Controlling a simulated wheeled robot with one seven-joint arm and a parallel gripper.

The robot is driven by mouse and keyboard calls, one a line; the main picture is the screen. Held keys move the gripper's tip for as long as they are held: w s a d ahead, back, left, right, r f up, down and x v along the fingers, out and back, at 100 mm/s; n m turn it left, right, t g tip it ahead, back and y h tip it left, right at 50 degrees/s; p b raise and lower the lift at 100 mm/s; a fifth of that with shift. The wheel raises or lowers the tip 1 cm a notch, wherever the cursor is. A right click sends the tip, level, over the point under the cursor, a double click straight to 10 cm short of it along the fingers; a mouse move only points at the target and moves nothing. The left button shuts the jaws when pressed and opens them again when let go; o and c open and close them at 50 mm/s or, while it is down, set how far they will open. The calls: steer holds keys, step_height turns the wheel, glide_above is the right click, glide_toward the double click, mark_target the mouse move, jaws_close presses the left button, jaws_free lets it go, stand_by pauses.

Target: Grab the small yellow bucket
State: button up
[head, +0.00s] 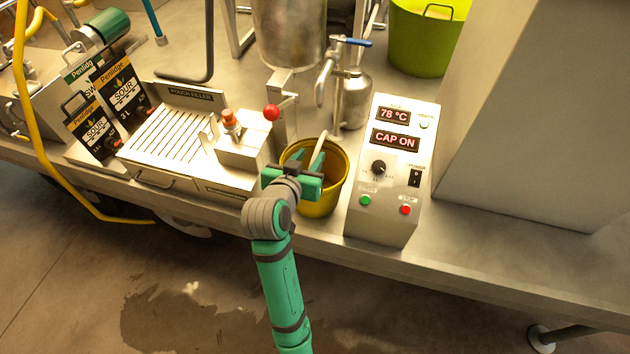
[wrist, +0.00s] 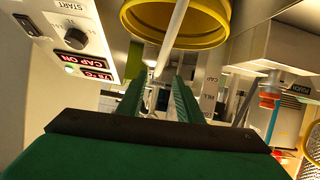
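The small yellow bucket (head: 327,202) stands on the metal counter near its front edge, left of the control box. Its pale handle (head: 319,150) is raised above the rim. My gripper (head: 308,181) is in front of the bucket, covering part of its left side and rim. In the wrist view the bucket (wrist: 172,42) is at the top, and the handle (wrist: 171,42) slants down toward the gap between my fingers. My gripper (wrist: 159,88) is open there, with a clear gap. I cannot tell whether the handle lies between the fingertips or beyond them.
The control box (head: 385,208) stands close to the bucket's right. A pouch filler with a slotted tray (head: 165,140) is to its left. A red-knobbed lever (head: 271,113) and a steel tap with a blue handle (head: 352,42) stand behind. A large yellow-green tub (head: 420,45) is at the back.

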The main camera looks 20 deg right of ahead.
mark_target(318, 148)
steer(key=x, duration=0.3)
steer(key=shift+w+d, duration=0.1)
steer(key=shift+w, duration=0.05)
steer(key=shift+w+d+f, duration=0.2)
steer(key=shift+w+d, duration=0.35)
steer(key=shift+d, duration=0.05)
steer(key=shift+w+d+f, duration=0.2)
steer(key=shift+w+d, duration=0.35)
steer(key=shift+d, duration=0.05)
steer(key=shift+w+d+f, duration=0.1)
steer(key=shift+w+f, duration=0.15)
steer(key=shift+w, duration=0.3)
steer(key=shift+d, duration=0.1)
steer(key=shift+c, duration=0.4)
steer(key=shift+d, duration=0.1)
jaws_close()
